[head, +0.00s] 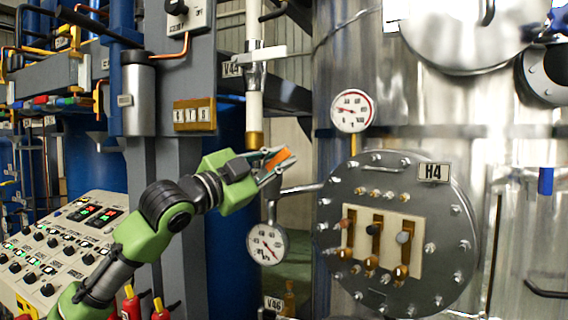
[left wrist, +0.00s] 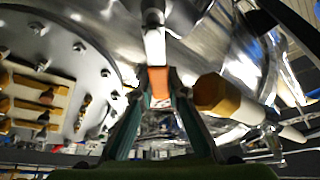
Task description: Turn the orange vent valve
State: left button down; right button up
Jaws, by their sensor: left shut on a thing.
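The orange vent valve handle (head: 282,160) sits on thin pipework between the blue column and the steel vessel, above a lower gauge. My left gripper (head: 274,165) reaches it from the lower left, with its fingers closed around the handle. In the left wrist view the orange handle (left wrist: 158,80) shows between the two fingertips (left wrist: 160,98), below a pale metal stem. The fingers hide part of the handle. My right gripper is in neither view.
A round flange marked H4 (head: 433,172) with several small levers is on the vessel at right. A gauge (head: 352,111) is above it and another gauge (head: 267,244) hangs below my gripper. A control panel (head: 62,248) stands at lower left. A white vertical pipe (head: 254,100) ends just above my gripper.

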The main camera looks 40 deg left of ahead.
pick_arm(q)
jog(key=shift+w+d+f+m, duration=0.1)
jog(key=shift+d+f+m, duration=0.1)
jog(key=shift+f+m, duration=0.35)
jog(key=shift+w+d+f+m+g+h, duration=0.1)
jog(key=shift+d+f+m+g+h, duration=0.15)
jog(key=shift+f+m+g, duration=0.7)
jog(key=shift+d+f+m+g+h, duration=0.15)
jog(key=shift+f+m, duration=0.25)
jog(key=shift+m, duration=1.15)
jog(key=shift+w+d+f+m+g+h, duration=0.1)
jog(key=shift+d+f+m+g+h, duration=0.4)
jog(key=shift+m, duration=0.75)
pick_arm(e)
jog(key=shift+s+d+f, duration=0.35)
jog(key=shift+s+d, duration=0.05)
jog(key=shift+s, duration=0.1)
pick_arm(q)
jog(key=shift+a+f, duration=0.15)
jog(key=shift+f, duration=0.15)
jog(key=c, duration=2.1)
grip_release()
jog(key=shift+o, duration=0.7)
jog(key=shift+s+r, duration=0.15)
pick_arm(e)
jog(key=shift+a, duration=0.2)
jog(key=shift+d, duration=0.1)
